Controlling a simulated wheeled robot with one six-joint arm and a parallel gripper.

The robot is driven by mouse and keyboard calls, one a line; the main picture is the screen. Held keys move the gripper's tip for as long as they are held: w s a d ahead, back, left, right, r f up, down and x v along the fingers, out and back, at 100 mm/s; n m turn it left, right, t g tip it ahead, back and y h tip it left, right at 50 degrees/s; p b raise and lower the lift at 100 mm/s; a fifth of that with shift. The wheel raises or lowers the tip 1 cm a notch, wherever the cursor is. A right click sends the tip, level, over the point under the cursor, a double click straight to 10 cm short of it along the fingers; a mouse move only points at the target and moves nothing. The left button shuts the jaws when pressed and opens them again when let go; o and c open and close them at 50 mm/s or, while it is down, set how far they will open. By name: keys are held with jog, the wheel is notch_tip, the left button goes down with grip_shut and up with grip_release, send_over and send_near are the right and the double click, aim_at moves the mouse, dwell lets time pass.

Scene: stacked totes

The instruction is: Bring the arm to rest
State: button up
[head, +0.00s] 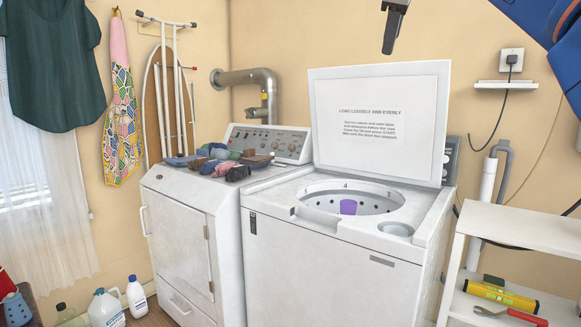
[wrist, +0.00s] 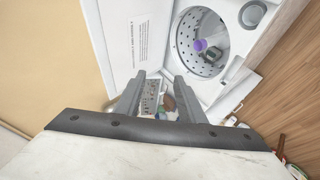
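My gripper (head: 394,22) hangs at the top of the head view, above the washer's raised lid, and only part of it shows there. In the wrist view my gripper (wrist: 158,90) shows two dark fingers spread apart with nothing between them. It is high over the machines and touches nothing. The open top-load washer (head: 330,260) stands below, its lid (head: 380,155) upright with a printed notice. A purple object (head: 348,207) is in the drum, and it also shows in the wrist view (wrist: 200,45) beside a dark item (wrist: 213,54).
A white shelf (head: 515,222) with a level and red-handled tool is at the right. A blue shape (head: 545,18) fills the upper right corner. Bottles (head: 107,308) stand at lower left.

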jog(key=s+d+f+m+g, duration=0.2)
jog(key=s+f, duration=0.8)
jog(key=f, duration=1.1)
jog(key=s+d+f+m+g+y, duration=0.1)
jog(key=s+f+m, duration=0.5)
jog(key=f, duration=1.5)
jog(key=s+d+f+m+g, duration=0.2)
jog(key=s+d+f+m, duration=0.1)
jog(key=s+f, duration=1.2)
notch_tip(320, 180, down, 6)
jog(key=shift+f+m+g+y, duration=0.1)
jog(key=shift+m+g+y, duration=0.25)
jog(key=shift+m, duration=0.25)
